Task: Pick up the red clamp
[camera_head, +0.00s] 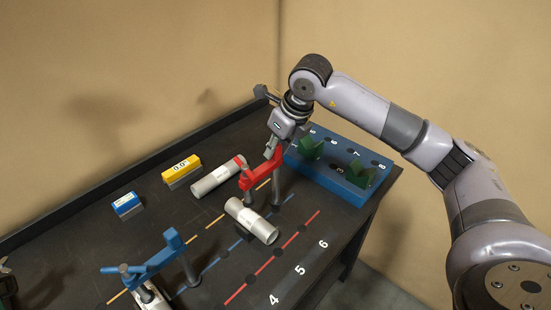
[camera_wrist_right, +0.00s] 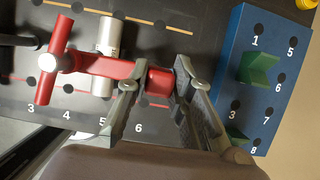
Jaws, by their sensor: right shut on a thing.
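The red clamp (camera_head: 259,173) is a red arm with a crossbar at one end, above the dark table among the metal tubes. In the right wrist view the red clamp (camera_wrist_right: 105,68) has its crossbar at the left and its block-like end between my fingers. My right gripper (camera_head: 272,152) is shut on that end from above; its two fingers also show in the right wrist view (camera_wrist_right: 170,84). A grey post stands below the clamp. I cannot tell whether the clamp is clear of the table. At the far left edge, a cut-off dark part may be my left gripper.
Two silver tubes (camera_head: 251,220) (camera_head: 218,176) lie close by the red clamp. A blue numbered block (camera_head: 328,179) with green pieces stands at the right end. A blue clamp (camera_head: 147,261) is at the front left. A yellow box (camera_head: 181,169) and small blue box (camera_head: 126,204) lie behind.

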